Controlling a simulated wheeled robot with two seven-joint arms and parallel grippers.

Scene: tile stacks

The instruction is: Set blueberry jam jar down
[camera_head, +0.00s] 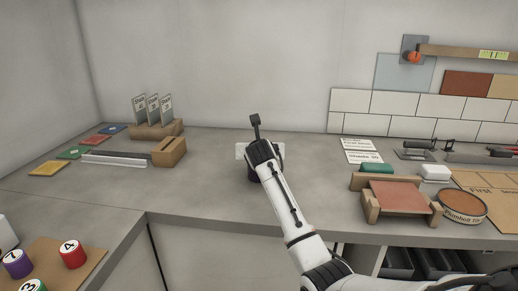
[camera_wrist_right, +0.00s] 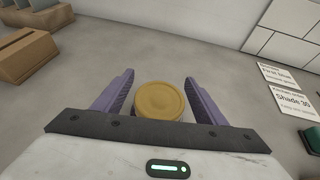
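The jam jar shows its round golden lid (camera_wrist_right: 160,101) in the right wrist view, between the two purple fingers of my right gripper (camera_wrist_right: 160,92). The fingers stand close on either side of the lid; whether they press on the jar's body is hidden. In the head view my right gripper (camera_head: 252,172) points down over the middle of the grey counter, and its wrist hides most of the jar. I cannot tell whether the jar's base touches the counter. My left gripper is not in view.
A wooden card holder (camera_head: 157,131) and a wooden block (camera_head: 169,152) stand to the left on the counter (camera_head: 200,185). A wooden stand with a reddish top (camera_head: 402,196) and a round brown tin (camera_head: 462,203) stand to the right. The counter around my gripper is clear.

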